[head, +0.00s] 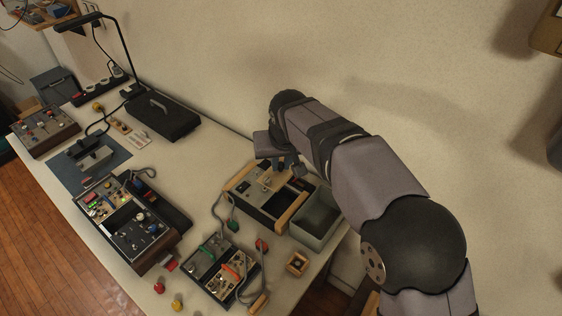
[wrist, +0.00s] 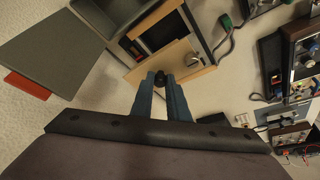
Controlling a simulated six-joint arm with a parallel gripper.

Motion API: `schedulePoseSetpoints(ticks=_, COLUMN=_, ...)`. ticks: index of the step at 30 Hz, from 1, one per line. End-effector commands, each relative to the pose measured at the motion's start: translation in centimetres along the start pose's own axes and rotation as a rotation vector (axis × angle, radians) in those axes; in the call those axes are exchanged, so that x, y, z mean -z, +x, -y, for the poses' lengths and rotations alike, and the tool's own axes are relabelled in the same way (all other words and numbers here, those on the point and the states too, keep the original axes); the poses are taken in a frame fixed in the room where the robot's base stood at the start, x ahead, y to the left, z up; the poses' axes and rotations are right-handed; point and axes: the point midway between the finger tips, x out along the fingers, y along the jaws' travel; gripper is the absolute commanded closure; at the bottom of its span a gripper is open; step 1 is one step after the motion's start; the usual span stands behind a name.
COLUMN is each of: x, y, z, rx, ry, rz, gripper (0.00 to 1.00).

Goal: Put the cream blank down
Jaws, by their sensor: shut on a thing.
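The cream blank (wrist: 160,62) is a flat tan panel with a dark knob between my fingertips. In the head view the cream blank (head: 272,181) shows partly below my gripper. My gripper (wrist: 161,82) is shut on the blank's knob; in the head view my gripper (head: 288,168) is over the open case. The wood-ended case (wrist: 198,76) lies under the blank, with a dark open bay beside it. The case (head: 292,211) also shows in the head view. I cannot tell whether the blank touches the case or hangs just above it.
A grey open bin (head: 316,220) stands right beside the case. A cabled panel unit (head: 222,272) and a small wooden box (head: 297,263) are in front. A larger control unit (head: 128,222) stands left. Bare table lies between it and the case.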

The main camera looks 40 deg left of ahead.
Motion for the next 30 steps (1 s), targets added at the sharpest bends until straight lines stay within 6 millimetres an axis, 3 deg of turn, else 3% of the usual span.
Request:
schedulePoseSetpoints(ticks=14, x=-0.4, y=0.2, z=-0.6, rx=-0.001, ry=0.002, rz=0.000, gripper=1.00)
schedulePoseSetpoints(ticks=20, x=-2.2, y=0.9, z=-3.5, rx=-0.002, ry=0.008, rz=-0.001, gripper=1.00)
schedulePoseSetpoints(ticks=30, x=-6.9, y=1.8, z=-9.0, rx=-0.005, ry=0.015, rz=-0.001, gripper=1.00)
